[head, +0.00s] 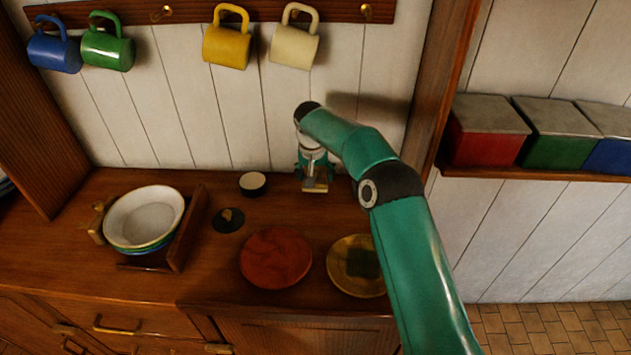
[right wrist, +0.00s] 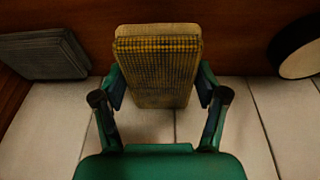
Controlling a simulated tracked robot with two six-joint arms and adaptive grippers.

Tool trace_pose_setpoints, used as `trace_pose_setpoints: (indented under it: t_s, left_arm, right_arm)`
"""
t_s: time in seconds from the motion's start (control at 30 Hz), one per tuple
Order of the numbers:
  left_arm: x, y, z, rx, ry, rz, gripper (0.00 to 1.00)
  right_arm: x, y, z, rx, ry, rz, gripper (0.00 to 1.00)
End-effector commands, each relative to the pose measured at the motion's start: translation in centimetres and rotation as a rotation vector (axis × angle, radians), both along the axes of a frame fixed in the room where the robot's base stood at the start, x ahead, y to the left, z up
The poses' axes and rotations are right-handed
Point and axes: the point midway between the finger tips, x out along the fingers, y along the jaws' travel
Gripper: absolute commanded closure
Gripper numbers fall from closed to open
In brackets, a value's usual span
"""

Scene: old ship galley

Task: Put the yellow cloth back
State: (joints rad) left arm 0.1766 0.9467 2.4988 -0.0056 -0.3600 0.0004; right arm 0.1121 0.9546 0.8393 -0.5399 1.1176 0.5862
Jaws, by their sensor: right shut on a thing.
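My right gripper (head: 316,180) is at the back of the wooden counter, close to the plank wall. In the right wrist view the gripper (right wrist: 160,105) is shut on the yellow cloth (right wrist: 155,60), a folded block with a dark check pattern. The cloth is between the two fingers and shows as a small pale yellow patch in the head view (head: 316,188). I cannot tell whether it touches the counter. My left gripper is not in view.
In front are a red plate (head: 276,258) and a yellow plate (head: 345,285) with a dark green patch. A rack with bowls (head: 145,215) stands left.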

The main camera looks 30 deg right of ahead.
Motion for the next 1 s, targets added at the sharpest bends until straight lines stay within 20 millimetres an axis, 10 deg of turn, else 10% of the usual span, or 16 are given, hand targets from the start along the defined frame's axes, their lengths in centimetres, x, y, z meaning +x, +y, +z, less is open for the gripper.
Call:
trace_pose_setpoints:
  t_s: [0.67,0.7,0.83,1.0]
  left_arm:
    - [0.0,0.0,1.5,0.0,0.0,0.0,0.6]
    - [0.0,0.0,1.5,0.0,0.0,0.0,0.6]
    - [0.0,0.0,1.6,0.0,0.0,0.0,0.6]
    - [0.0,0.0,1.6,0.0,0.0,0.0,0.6]
  right_arm:
    - [0.3,-0.2,-4.0,0.001,0.001,0.0,0.6]
    - [0.3,-0.2,-4.0,0.001,0.001,0.0,0.24]
    - [0.3,-0.2,-3.9,0.001,0.001,0.0,0.03]
    - [0.3,-0.2,-3.9,0.001,0.001,0.0,0.03]
